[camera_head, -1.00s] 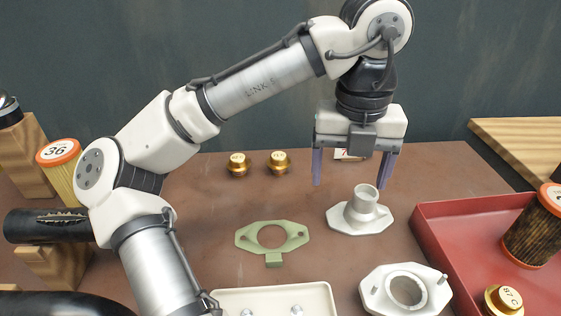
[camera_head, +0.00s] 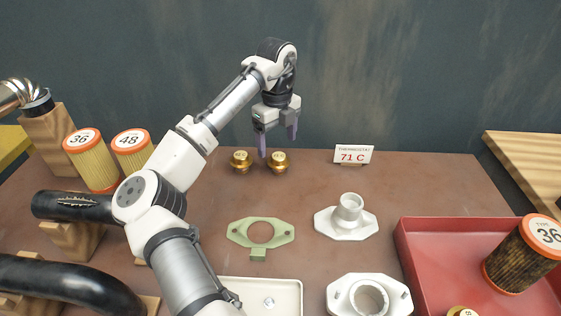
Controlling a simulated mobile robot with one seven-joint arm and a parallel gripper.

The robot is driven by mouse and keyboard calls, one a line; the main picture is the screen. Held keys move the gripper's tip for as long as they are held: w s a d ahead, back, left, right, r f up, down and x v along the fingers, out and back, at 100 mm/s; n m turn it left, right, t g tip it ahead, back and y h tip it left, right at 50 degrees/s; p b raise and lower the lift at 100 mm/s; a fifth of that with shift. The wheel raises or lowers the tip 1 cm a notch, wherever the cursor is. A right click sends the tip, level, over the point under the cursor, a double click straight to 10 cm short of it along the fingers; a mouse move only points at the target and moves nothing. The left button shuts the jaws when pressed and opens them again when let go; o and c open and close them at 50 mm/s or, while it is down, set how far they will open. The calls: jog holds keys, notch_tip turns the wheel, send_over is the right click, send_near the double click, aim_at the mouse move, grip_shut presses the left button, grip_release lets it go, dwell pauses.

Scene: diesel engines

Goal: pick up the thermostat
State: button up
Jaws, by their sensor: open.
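Two brass thermostats stand upright at the back of the brown bench, the left thermostat (camera_head: 241,161) and the right thermostat (camera_head: 279,162). The marks on their tops are too small to read. My gripper (camera_head: 277,148) is open and empty, fingers pointing down. In the picture its fingers flank the right thermostat's upper left side, one between the two thermostats and one above and to the right of the right one. I cannot tell the exact depth gap. Another brass piece (camera_head: 462,312) shows partly at the bottom edge, in the red tray.
A card (camera_head: 353,155) reads "THERMOSTAT 71 C". A green gasket (camera_head: 262,234), a white flanged outlet (camera_head: 348,218) and a white housing (camera_head: 369,298) lie in front. The red tray (camera_head: 408,250) holds a dark filter (camera_head: 522,255). Filters and black hoses crowd the left.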

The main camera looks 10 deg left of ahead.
aim_at(279, 156)
jog(key=f+p, duration=0.1)
jog(key=f, duration=0.6)
jog(key=shift+w+d+f+p, duration=0.15)
jog(key=shift+w+p, duration=0.05)
jog(key=shift+p, duration=0.2)
jog(key=shift+c, duration=0.2)
jog(key=c, duration=1)
jog(key=shift+c, duration=0.2)
